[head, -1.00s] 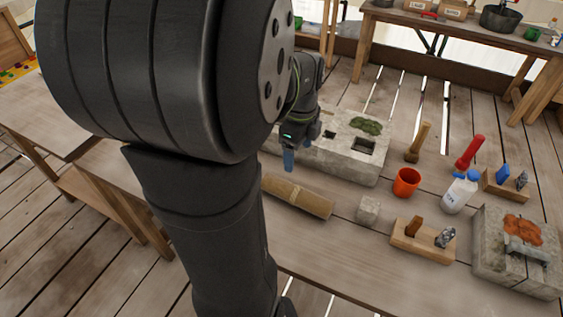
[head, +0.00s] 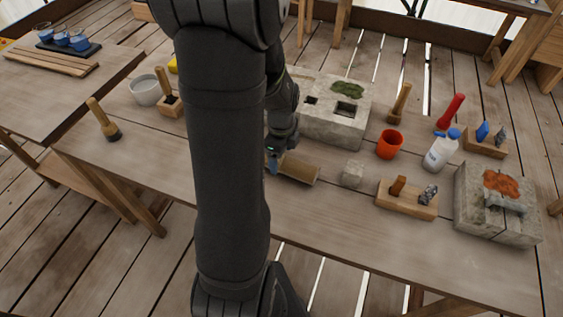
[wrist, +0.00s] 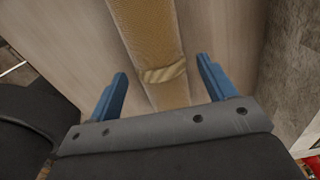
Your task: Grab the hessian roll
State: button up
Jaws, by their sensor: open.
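The hessian roll (head: 298,169) is a tan cylinder lying on the workbench, partly hidden behind my arm in the head view. In the wrist view the roll (wrist: 150,35) runs away from me between the fingers, with a paler band (wrist: 163,73) around it. My gripper (wrist: 162,82) has two blue fingers, open, one to each side of the roll with a gap on both sides. In the head view my gripper (head: 273,162) is at the roll, partly hidden by my arm. I cannot tell its exact height over the bench.
A stone block (head: 335,125) with square holes lies behind the roll. A small stone cube (head: 352,174), an orange cup (head: 389,145) and a wooden holder (head: 407,203) stand to its right. The bench in front of the roll (head: 330,225) is clear.

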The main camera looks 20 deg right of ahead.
jog(key=shift+f, duration=1.45)
jog(key=c, duration=1.2)
jog(key=shift+r, duration=0.1)
jog(key=shift+c, duration=0.2)
